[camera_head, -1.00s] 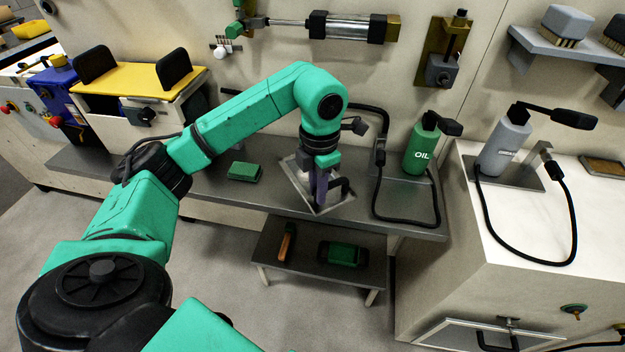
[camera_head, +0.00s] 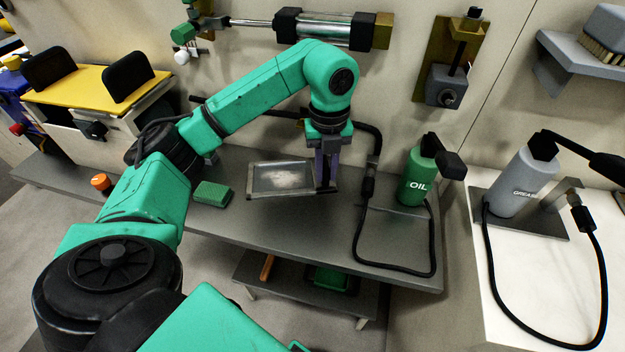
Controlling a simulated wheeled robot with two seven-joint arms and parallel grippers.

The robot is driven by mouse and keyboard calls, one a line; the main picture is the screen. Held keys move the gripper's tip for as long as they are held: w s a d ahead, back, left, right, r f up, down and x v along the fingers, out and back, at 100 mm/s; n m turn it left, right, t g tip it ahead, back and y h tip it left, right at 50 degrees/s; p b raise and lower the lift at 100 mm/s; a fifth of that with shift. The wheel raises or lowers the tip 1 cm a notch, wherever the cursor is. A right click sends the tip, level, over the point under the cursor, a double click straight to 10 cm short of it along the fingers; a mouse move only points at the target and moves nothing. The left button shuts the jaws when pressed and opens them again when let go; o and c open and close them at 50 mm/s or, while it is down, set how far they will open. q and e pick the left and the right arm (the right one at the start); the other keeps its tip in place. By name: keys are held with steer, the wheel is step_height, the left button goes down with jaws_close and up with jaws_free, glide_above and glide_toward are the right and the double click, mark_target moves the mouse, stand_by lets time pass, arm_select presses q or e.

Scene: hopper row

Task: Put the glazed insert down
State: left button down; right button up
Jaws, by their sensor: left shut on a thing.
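The glazed insert (camera_head: 283,179) is a rectangular panel with a pale metal frame and a cloudy whitish patch on its pane. It is over the middle of the grey bench (camera_head: 270,226), its face turned up. My left gripper (camera_head: 326,185) points down at the insert's right end and is shut on it there. The fingers hide part of that end. I cannot tell whether the insert's underside touches the bench or hangs just above it. My right gripper is out of view.
A green block (camera_head: 212,193) lies left of the insert, with an orange-topped item (camera_head: 101,182) farther left. A green oil bottle (camera_head: 416,178) and a black hose (camera_head: 360,235) stand to the right. The bench front is clear. A low shelf (camera_head: 300,288) sits below.

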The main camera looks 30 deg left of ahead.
mark_target(321, 189)
arm_select(q)
steer(key=f, duration=0.1)
steer(key=s+f, duration=0.1)
steer(key=f, duration=0.2)
steer(key=shift+s+f+p, duration=0.35)
steer(key=shift+s+f, duration=0.05)
steer(key=f, duration=0.3)
steer(key=shift+w, duration=0.4)
steer(key=shift+s, duration=0.15)
steer(key=c, duration=1)
jaws_free()
steer(key=shift+o, duration=1.1)
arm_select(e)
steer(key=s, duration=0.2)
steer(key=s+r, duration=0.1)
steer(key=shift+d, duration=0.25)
